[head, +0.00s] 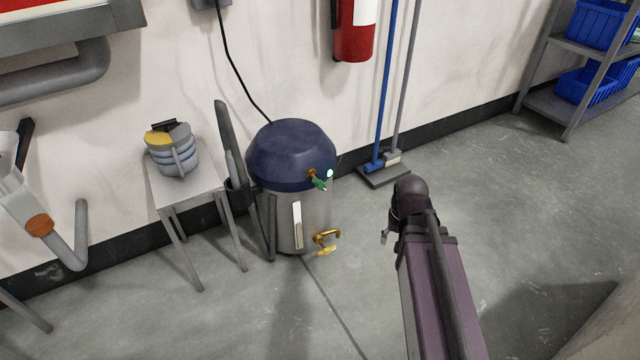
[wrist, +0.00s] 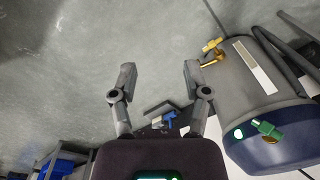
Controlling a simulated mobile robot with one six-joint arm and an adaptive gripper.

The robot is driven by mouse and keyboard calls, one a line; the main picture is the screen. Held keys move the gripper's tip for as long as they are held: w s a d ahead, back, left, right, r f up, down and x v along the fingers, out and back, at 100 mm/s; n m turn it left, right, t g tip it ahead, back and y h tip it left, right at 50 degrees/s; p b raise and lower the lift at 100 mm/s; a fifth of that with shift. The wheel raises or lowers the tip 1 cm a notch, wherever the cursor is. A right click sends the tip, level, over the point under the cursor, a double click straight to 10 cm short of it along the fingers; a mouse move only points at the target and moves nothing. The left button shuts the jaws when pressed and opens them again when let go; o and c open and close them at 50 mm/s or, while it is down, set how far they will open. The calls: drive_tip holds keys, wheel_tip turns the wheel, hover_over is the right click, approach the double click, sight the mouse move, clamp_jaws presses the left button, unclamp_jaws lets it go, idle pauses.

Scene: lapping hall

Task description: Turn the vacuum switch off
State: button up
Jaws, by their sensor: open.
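The vacuum (head: 290,158) is a grey canister with a dark blue lid, standing on the floor by the wall. A green switch lever (head: 319,184) sticks out from the lid's front, beside a lit green lamp (head: 330,173). The wrist view shows the vacuum (wrist: 235,85) upside down at the right, with the switch lever (wrist: 268,129) and the glowing lamp (wrist: 238,133). My gripper (wrist: 160,72) is open and empty, its fingers apart from the vacuum. In the head view my gripper (head: 385,237) is to the right of the vacuum, partly hidden by my arm.
A brass tap (head: 326,240) juts from the vacuum's lower front. A small table (head: 185,187) with stacked rings stands to its left. A broom and mop (head: 384,163) lean behind, below a fire extinguisher (head: 353,30). Shelves with blue bins (head: 590,85) stand at right. The front floor is clear.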

drive_tip(key=w+a+r+m+t+y+p, duration=0.2)
drive_tip(key=w+a+r+m+p, duration=0.15)
drive_tip(key=w+a+m, duration=0.65)
drive_tip(key=m+y+p, duration=0.3)
drive_tip(key=m, duration=0.2)
approach(319, 184)
drive_tip(key=v, duration=0.3)
drive_tip(key=shift+w+a+f+t, duration=0.1)
drive_tip(key=shift+a+f+t, duration=0.05)
drive_tip(key=shift+t, duration=0.25)
drive_tip(key=shift+f+b, duration=0.1)
drive_tip(key=shift+b, duration=0.25)
drive_tip(key=b+x, duration=0.8)
drive_tip(key=x, duration=0.1)
drive_tip(key=b+x, duration=0.4)
drive_tip(key=shift+w+f, duration=0.1)
drive_tip(key=shift+f, duration=0.25)
